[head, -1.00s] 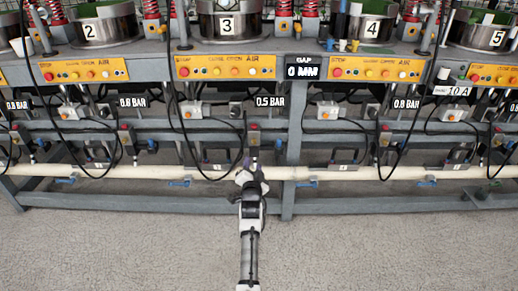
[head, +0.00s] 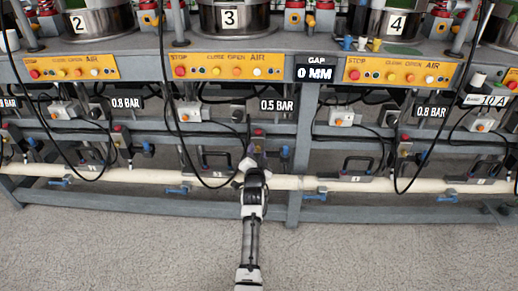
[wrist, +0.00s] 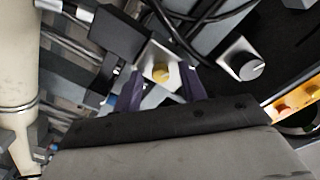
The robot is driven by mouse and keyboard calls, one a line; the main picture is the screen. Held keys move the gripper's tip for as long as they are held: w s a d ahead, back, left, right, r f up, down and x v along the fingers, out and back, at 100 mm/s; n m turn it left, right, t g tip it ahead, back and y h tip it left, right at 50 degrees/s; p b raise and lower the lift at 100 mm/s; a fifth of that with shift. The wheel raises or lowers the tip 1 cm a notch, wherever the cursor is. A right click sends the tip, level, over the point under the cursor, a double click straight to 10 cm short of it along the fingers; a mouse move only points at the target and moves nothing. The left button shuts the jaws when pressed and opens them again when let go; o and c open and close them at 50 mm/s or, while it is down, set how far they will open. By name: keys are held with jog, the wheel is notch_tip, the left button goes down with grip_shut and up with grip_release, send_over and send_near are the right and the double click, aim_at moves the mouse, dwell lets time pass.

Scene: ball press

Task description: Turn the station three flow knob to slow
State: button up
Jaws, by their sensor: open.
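The station drum marked 3 (head: 229,18) stands at the top middle of the head view, above an orange button panel (head: 228,65). Below it are a 0.5 BAR readout (head: 277,105) and a dark box with a small round knob (head: 238,112). My gripper (head: 251,152) is in front of the lower frame below them. In the wrist view its purple fingers (wrist: 161,71) are open, with a yellow round knob (wrist: 160,73) seen between them; I cannot tell contact. A grey dial knob (wrist: 252,69) on a pale plate lies to the right, apart from the fingers. Markings are unreadable.
Black cables (head: 165,100) hang in loops in front of the frame. A cream pipe (head: 345,185) with blue-handled valves runs along the low rail. A vertical grey post (head: 298,150) stands just right of my gripper. The floor in front (head: 390,255) is clear.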

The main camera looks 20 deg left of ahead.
jog(key=shift+w, duration=0.15)
grip_shut()
